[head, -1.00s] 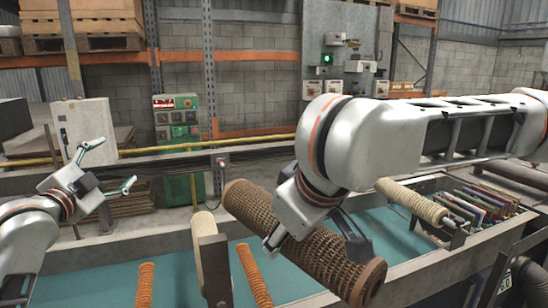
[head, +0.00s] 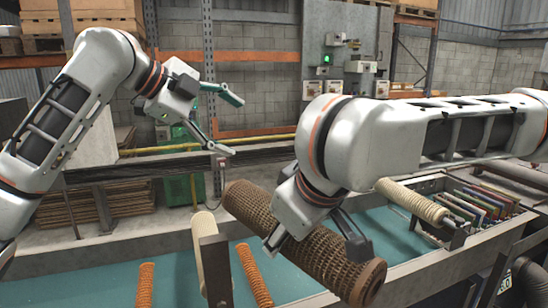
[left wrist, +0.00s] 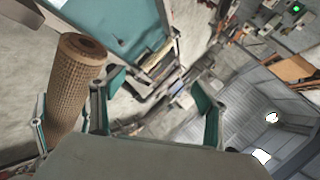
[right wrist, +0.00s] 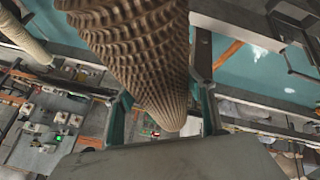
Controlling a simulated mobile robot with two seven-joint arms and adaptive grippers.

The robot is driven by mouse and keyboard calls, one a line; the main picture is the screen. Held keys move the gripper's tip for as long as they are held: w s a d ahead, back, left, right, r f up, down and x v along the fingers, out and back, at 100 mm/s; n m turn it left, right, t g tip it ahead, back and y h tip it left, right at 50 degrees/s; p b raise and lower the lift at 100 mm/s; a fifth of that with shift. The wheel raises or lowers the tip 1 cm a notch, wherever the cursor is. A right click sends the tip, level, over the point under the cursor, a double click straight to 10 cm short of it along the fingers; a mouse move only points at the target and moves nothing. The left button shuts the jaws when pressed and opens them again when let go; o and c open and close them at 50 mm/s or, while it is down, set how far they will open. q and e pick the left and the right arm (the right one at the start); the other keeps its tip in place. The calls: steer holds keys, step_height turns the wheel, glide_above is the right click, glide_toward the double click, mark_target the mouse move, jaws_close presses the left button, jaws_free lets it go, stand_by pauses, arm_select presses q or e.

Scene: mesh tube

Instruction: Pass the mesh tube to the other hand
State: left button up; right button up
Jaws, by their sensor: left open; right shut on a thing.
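The mesh tube (head: 322,256) is a brown, woven-looking cylinder with flanged ends. It is held slantwise above the teal surface in the head view, far end to the upper left. My right gripper (head: 315,243) is shut around its middle; the right wrist view shows the tube (right wrist: 140,50) between the fingers. My left gripper (head: 228,126) is open and empty, above and behind the tube's upper-left end, apart from it. In the left wrist view the tube (left wrist: 75,85) shows at the left, outside the open fingers (left wrist: 158,98).
The teal trough surface (head: 190,270) lies below, with thin orange-brown rolls (head: 255,276) and a cream roll (head: 202,240) on a post. Another cream roll (head: 411,201) and a rack of coloured plates (head: 485,208) stand right. A yellow rail (head: 260,140) runs behind.

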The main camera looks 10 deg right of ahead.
arm_select(q)
steer(key=s+d+f+m+g+y, duration=0.1)
steer(key=s+d, duration=0.1)
steer(key=s, duration=0.1)
steer(key=s+d+m+g+y, duration=0.1)
steer(key=s+d, duration=0.1)
steer(key=s+d+f+m+g+y, duration=0.1)
steer(key=s+d, duration=0.2)
steer(key=shift+s+d+f+g, duration=0.1)
steer(key=shift+s+f+g, duration=0.2)
steer(key=shift+f+g, duration=0.1)
steer(key=s+y, duration=0.1)
steer(key=s, duration=0.1)
steer(key=s+m+g+y, duration=0.1)
steer(key=s+y, duration=0.2)
steer(key=s, duration=0.1)
steer(key=shift+s+d+m+y, duration=0.15)
steer(key=shift+d+m+y, duration=0.15)
steer(key=shift+s+a+r+g+y, duration=0.1)
steer(key=shift+s+a+g+y, duration=0.15)
steer(key=shift+s+y, duration=0.3)
steer(key=f, duration=0.8)
steer(key=d+f, duration=0.1)
steer(key=f, duration=0.2)
steer(key=shift+w+d+f, duration=0.1)
steer(key=shift+w+f, duration=0.25)
steer(key=shift+f, duration=0.05)
steer(key=c, duration=1.3)
steer(key=o, duration=1.3)
